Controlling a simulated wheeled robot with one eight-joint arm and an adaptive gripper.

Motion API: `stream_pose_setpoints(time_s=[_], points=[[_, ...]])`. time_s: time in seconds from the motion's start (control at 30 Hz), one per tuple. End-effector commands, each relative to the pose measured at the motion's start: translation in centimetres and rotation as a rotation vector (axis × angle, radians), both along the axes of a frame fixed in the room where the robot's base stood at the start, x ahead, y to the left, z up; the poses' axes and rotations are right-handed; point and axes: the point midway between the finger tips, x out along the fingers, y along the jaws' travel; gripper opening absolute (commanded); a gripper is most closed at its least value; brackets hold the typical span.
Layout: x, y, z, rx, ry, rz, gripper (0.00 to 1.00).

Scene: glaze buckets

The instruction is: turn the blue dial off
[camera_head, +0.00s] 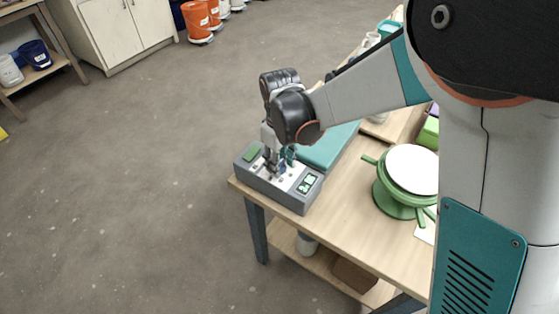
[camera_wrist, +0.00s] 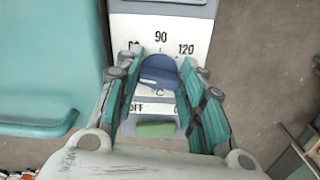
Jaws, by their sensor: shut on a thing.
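The blue dial (camera_wrist: 159,72) sits on the pale face of a grey control box (camera_head: 296,201) at the table's near left corner. My gripper (camera_wrist: 159,82) is over the box, with its teal-padded fingers closed on the left and right sides of the dial. In the head view my gripper (camera_head: 275,166) hides most of the dial. The wrist view shows printed marks 90 and 120 above the dial and OFF at its lower left. The dial's exact pointing direction is hard to make out. A green button (camera_wrist: 155,130) lies below OFF.
A teal flat case (camera_head: 328,147) lies on the table (camera_head: 335,222) close behind the box. A green banding wheel with a white disc (camera_head: 411,168) stands to the right. The floor (camera_head: 150,200) left of the table is open. Orange buckets (camera_head: 197,22) stand far off.

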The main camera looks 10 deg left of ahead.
Motion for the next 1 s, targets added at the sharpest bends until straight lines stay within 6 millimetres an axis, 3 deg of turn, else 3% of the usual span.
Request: stream_pose_setpoints(time_s=[0.4,0.93,0.97,1.0], points=[[0.12,-0.03,0.0,0.0,0.0,0.171,0.12],[0.13,-0.04,0.0,0.0,0.0,0.191,0.12],[0.12,-0.04,0.0,0.0,0.0,0.191,0.43],[0.12,-0.04,0.0,0.0,0.0,0.191,0.52]])
